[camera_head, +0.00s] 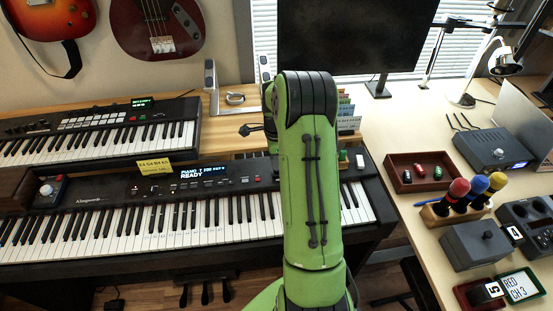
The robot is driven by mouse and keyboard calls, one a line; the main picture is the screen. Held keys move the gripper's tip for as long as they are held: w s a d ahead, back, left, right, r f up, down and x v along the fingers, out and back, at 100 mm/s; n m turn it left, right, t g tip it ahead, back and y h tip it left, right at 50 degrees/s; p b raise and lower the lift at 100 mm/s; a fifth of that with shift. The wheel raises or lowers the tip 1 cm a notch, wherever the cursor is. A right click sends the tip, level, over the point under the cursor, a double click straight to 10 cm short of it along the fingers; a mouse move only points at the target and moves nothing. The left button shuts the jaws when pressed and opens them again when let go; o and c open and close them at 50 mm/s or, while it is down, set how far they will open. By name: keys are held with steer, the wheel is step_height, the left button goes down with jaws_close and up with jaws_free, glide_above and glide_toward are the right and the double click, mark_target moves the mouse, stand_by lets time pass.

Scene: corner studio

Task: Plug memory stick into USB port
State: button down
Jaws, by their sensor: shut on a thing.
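My green arm rises through the middle of the view and hides my gripper, along with anything it holds. The digital piano (120,187) stands behind and left of the arm, its display lit with "READY". No USB port can be made out on it, and part of its panel is behind my arm. A dark red tray (396,185) on the right desk holds several small red, green and pale pieces, too small to identify surely as memory sticks.
A second keyboard (95,135) stands on the wooden shelf behind the piano. A monitor (345,35) is at the back. On the desk at right are a grey box (492,148), colored-top microphones (452,193) in a holder and a desk lamp (505,63).

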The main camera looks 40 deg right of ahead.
steer(key=shift+f+b, duration=0.95)
steer(key=shift+f, duration=0.5)
stand_by(0.4)
steer(key=c, duration=1.1)
jaws_free()
steer(key=shift+o, duration=0.2)
steer(key=shift+r, duration=0.15)
step_height(320, 180, up, 16)
steer(key=p, duration=0.4)
steer(key=shift+f+p, duration=0.2)
steer(key=shift+p, duration=0.1)
step_height(320, 180, up, 6)
steer(key=p, duration=0.5)
